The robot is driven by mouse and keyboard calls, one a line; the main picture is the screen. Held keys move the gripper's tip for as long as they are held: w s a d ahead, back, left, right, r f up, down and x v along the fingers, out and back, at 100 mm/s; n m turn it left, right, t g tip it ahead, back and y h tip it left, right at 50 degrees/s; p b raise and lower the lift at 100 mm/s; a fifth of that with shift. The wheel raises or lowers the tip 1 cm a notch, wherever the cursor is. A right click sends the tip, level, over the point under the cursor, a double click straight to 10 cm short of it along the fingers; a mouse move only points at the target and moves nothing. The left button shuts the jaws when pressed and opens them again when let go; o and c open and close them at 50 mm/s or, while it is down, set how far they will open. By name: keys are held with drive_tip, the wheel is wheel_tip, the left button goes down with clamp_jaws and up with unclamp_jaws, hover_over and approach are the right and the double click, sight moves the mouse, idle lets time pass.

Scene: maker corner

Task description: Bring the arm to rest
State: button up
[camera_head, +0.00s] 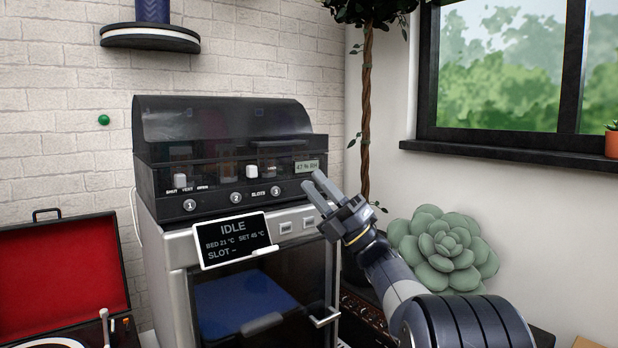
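My gripper (316,188) is in the right half of the head view, at the end of my raised arm. Its two fingers point up and left and stand apart, with nothing seen between them. It is in front of the right side of a machine (168,240), near the machine's upper front edge. I cannot tell whether the fingertips touch the machine. My arm reaches in from the lower right corner.
The machine has a dark lid (222,120), numbered knobs and a screen (232,240) reading IDLE. A succulent (442,250) sits behind my arm, near a twisted trunk (367,110). An open red case (62,277) stands at left. A window (500,65) is at upper right.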

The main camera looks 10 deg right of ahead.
idle(0.3)
drive_tip(key=x, duration=0.9)
drive_tip(key=shift+w+a+r+b, duration=0.2)
drive_tip(key=shift+a+b, duration=0.1)
